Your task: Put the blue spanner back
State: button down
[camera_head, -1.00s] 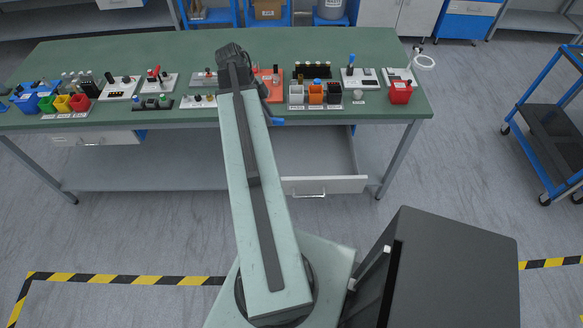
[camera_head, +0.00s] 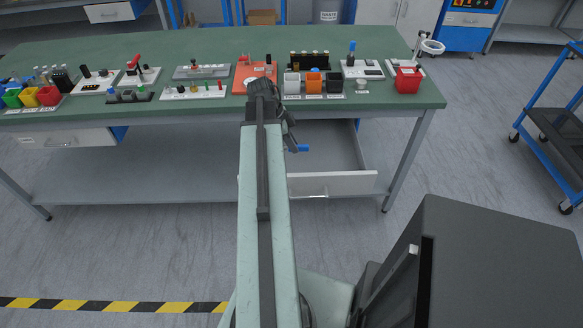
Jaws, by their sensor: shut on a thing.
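My gripper (camera_head: 292,146) hangs at the end of my arm, low at the bench's front edge, and is mostly hidden behind the wrist. It is shut on the blue spanner (camera_head: 303,149), of which only a short blue end shows to the right of the jaws. The spanner is in the air, seen against an open drawer (camera_head: 333,184) under the bench. The drawer's inside looks grey and bare where I can see it; my arm hides its left part.
The green-topped workbench (camera_head: 200,48) carries a row of small fixtures. A blue trolley (camera_head: 545,105) stands right. The floor before the bench is clear.

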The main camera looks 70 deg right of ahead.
aim_at(285, 147)
notch_tip(285, 147, down, 9)
jog(key=b, duration=0.7)
jog(key=shift+r, duration=0.45)
jog(key=shift+f, duration=0.15)
jog(key=c, duration=1.4)
grip_release()
jog(key=shift+o, duration=0.2)
jog(key=shift+r+p, duration=0.35)
jog(key=shift+p, duration=0.1)
jog(key=p+v, duration=1)
jog(key=v, duration=0.1)
jog(key=shift+w+r+p, duration=0.2)
jog(key=shift+r+p, duration=0.2)
jog(key=shift+f, duration=0.15)
